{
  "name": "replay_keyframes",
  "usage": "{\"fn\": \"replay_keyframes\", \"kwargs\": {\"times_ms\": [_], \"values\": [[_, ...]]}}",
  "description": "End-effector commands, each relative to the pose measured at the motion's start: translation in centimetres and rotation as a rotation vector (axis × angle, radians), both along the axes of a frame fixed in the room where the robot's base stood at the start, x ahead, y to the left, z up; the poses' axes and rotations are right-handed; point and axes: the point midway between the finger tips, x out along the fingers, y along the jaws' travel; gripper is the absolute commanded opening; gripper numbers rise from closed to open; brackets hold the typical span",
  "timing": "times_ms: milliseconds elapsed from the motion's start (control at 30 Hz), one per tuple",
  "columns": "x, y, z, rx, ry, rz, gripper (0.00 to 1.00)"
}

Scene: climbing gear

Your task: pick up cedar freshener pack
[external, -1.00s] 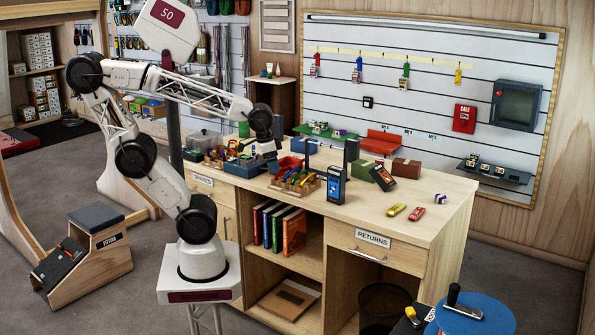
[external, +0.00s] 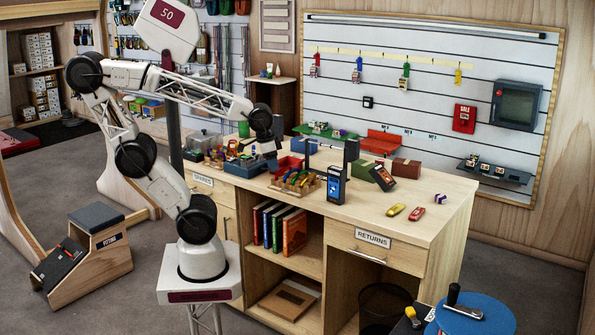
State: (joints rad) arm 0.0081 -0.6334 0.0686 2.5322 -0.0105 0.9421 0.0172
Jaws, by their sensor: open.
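I cannot tell which thing is the cedar freshener pack; none of the small packs can be read at this size. Several small items lie around the blue-grey bin (external: 247,163) at the left end of the bench. My gripper (external: 268,150) is open, pointing down above the back of that bin, close to its contents. Its fingertips are small and partly lost against the dark items behind. I see nothing held in it.
A wooden tray of coloured gear (external: 297,182), a red tray (external: 288,166) and a blue-faced handheld device (external: 336,186) stand right of the bin. Yellow (external: 393,210) and red (external: 417,213) items lie farther right. The bench's front right is mostly clear.

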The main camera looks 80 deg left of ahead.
Motion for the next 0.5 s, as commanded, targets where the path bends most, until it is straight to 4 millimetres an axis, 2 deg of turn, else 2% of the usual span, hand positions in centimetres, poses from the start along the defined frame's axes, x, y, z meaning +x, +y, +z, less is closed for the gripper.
{"fn": "replay_keyframes", "kwargs": {"times_ms": [333,500], "values": [[0.0,0.0,0.2,0.0,0.0,0.0,0.5],[0.1,0.0,1.4,0.0,-0.003,0.0,0.5]]}}
